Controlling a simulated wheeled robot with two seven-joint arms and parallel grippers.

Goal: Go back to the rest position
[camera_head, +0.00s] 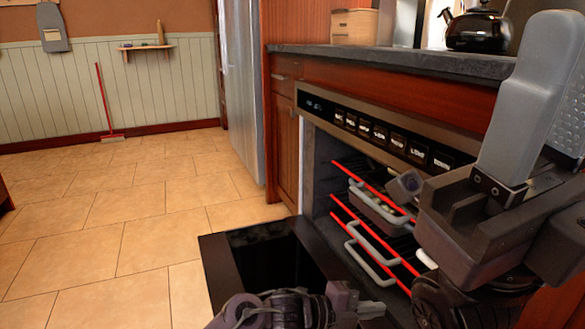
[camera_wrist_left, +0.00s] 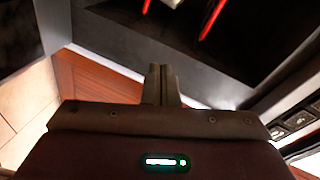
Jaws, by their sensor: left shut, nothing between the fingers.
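My left gripper (camera_head: 405,186) shows at the right of the head view, in front of the open oven, its fingers pointing left. It is shut with nothing between the fingers. In the left wrist view its closed fingers (camera_wrist_left: 161,85) stand in front of the reddish wood cabinet front and the dark oven opening. The fingers appear apart from the racks.
The oven (camera_head: 320,165) stands open, its dark door (camera_head: 225,270) lowered over the tile floor. Inside are red-edged racks (camera_head: 345,208) and containers with grey handles (camera_head: 370,262). The counter (camera_head: 390,60) holds a black kettle (camera_head: 480,30).

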